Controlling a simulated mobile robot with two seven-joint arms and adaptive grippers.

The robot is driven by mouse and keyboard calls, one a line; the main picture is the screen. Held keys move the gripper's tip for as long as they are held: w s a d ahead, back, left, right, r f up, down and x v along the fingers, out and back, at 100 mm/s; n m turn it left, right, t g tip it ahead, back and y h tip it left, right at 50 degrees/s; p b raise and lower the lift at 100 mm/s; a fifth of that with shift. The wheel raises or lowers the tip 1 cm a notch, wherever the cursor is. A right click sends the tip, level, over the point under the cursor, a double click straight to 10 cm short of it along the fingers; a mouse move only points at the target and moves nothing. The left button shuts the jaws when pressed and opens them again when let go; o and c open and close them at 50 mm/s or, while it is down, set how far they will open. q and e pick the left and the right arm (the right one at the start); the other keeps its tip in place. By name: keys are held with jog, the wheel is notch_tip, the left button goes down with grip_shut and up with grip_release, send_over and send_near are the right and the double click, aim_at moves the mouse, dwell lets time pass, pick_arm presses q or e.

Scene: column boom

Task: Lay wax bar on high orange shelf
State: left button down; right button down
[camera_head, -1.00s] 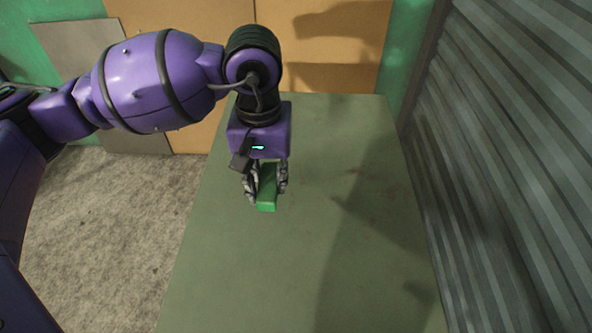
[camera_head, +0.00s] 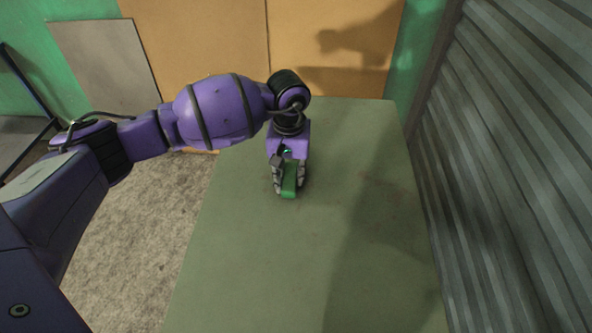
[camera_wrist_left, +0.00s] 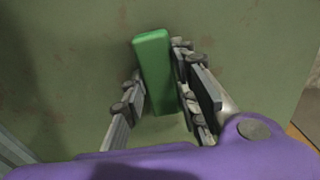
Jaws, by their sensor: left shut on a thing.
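The wax bar is a green block (camera_head: 289,184) held between the fingers of my left gripper (camera_head: 288,178) in the head view. In the left wrist view the green bar (camera_wrist_left: 154,70) sticks out past the fingertips (camera_wrist_left: 158,92), with fingers along both its sides. My left gripper is shut on it. The bar is over the green-grey table top (camera_head: 300,260); I cannot tell whether it touches the table. No orange shelf can be made out for certain. My right gripper is not in view.
A corrugated metal wall (camera_head: 515,150) runs along the table's right side. Orange-tan panels (camera_head: 200,40) stand behind the table. A grey board (camera_head: 105,65) leans at the back left. The table's front and middle are bare.

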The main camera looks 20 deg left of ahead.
pick_arm(q)
jog(key=shift+f, duration=0.1)
jog(key=shift+f, duration=0.3)
jog(key=c, duration=1.4)
grip_release()
jog(key=shift+r, duration=0.1)
